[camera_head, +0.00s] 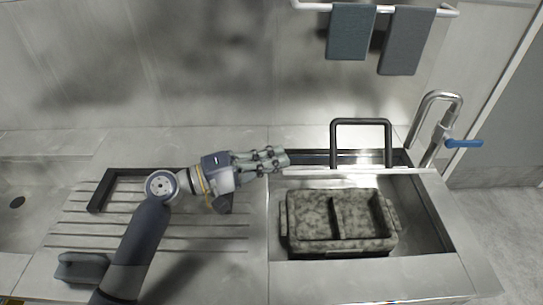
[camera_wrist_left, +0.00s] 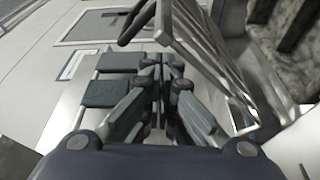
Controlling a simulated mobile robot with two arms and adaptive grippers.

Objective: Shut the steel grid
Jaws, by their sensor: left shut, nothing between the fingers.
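The steel grid (camera_head: 350,171) shows nearly edge-on in the head view, as a thin pale bar across the back of the sink, so it stands raised. A black handle (camera_head: 361,122) rises behind it. In the left wrist view the grid's bars (camera_wrist_left: 210,55) stand steeply tilted, with the dark handle (camera_wrist_left: 134,24) at the upper end. My left gripper (camera_head: 284,159) is shut and empty. Its fingertips are at the left end of the grid, very near it; I cannot tell whether they touch. My right gripper is in neither view.
A speckled two-part tray (camera_head: 335,247) sits in the sink below the grid. A tap (camera_head: 440,125) with a blue lever stands at the right. A ribbed drainboard (camera_head: 215,244) lies at the left, with a dark grey block (camera_head: 82,267) near its front. Two towels (camera_head: 351,32) hang above.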

